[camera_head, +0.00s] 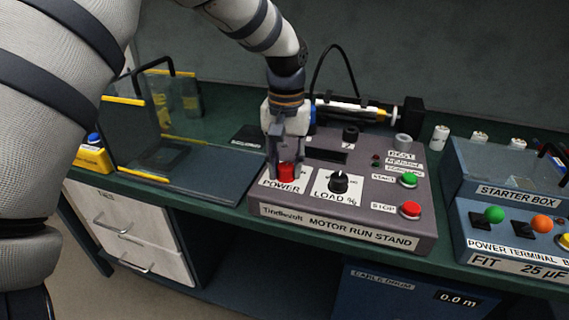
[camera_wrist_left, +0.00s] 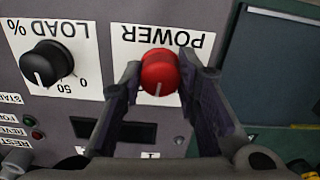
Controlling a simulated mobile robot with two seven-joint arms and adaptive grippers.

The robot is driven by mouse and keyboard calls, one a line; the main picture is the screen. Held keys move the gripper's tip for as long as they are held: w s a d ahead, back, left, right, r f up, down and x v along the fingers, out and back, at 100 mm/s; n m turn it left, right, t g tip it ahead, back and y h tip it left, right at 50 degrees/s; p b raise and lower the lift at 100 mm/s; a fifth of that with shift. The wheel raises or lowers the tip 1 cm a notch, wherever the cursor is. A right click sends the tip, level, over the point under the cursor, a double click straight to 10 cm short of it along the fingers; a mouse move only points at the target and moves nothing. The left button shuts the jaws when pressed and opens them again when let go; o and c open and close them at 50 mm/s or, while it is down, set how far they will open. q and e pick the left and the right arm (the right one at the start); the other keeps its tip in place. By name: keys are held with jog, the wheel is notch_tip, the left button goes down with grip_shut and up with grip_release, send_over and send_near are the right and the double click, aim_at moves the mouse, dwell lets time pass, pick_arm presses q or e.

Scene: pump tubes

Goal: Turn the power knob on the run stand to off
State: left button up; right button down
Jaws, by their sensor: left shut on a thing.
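The motor run stand (camera_head: 345,236) is a grey sloped box on the green bench. Its red power knob (camera_head: 287,173) sits at the left of the panel above the POWER label. My left gripper (camera_head: 287,168) reaches down from above and is shut on the knob. In the left wrist view, the red knob (camera_wrist_left: 160,72) lies between the two fingers of my left gripper (camera_wrist_left: 160,85), and its white pointer line points toward the bottom of that picture. My right gripper is not in view.
The black LOAD % knob (camera_head: 338,182) is close beside the power knob. A green start button (camera_head: 409,180) and red stop button (camera_head: 410,210) are to the right. The starter box (camera_head: 510,192) stands further right, and a clear guard (camera_head: 135,130) stands left.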

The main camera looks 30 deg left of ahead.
aim_at(286, 166)
pick_arm(q)
jog(key=n, duration=0.5)
jog(key=shift+n, duration=2.5)
jog(key=o, duration=1.2)
notch_tip(286, 166, up, 12)
jog(key=shift+f, duration=0.1)
